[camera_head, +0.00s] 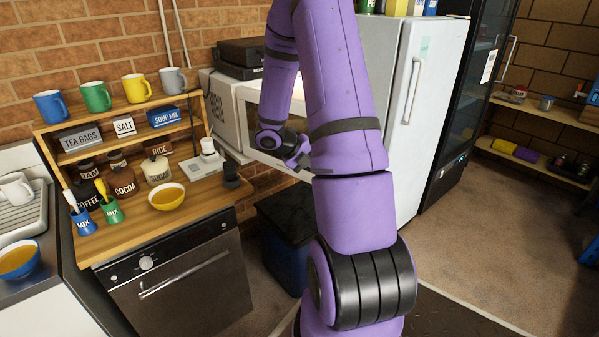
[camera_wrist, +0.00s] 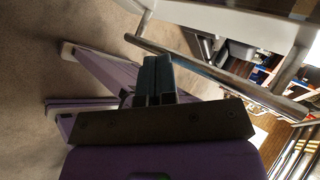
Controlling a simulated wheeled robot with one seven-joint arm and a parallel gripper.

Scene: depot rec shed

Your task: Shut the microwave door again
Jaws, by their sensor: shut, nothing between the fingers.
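The white microwave (camera_head: 225,112) stands at the back, right of the wooden shelf unit. Its white-framed door (camera_head: 247,97) appears to stand out at an angle, with a warm glow behind my arm. My arm hides much of the door and the opening, so I cannot tell how wide it is. My gripper is low in front of the door in the head view, its fingertips hard to make out there. In the wrist view my gripper (camera_wrist: 155,82) is shut and empty. A metal bar handle (camera_wrist: 205,70) on a white panel passes just beyond the fingers; contact is unclear.
Black boxes (camera_head: 240,55) lie on the microwave. A white fridge (camera_head: 428,110) stands close on the right. A dark bin (camera_head: 288,235) is on the floor below. The counter (camera_head: 150,225) at left holds mugs, jars and a yellow bowl (camera_head: 167,196). Floor at right is clear.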

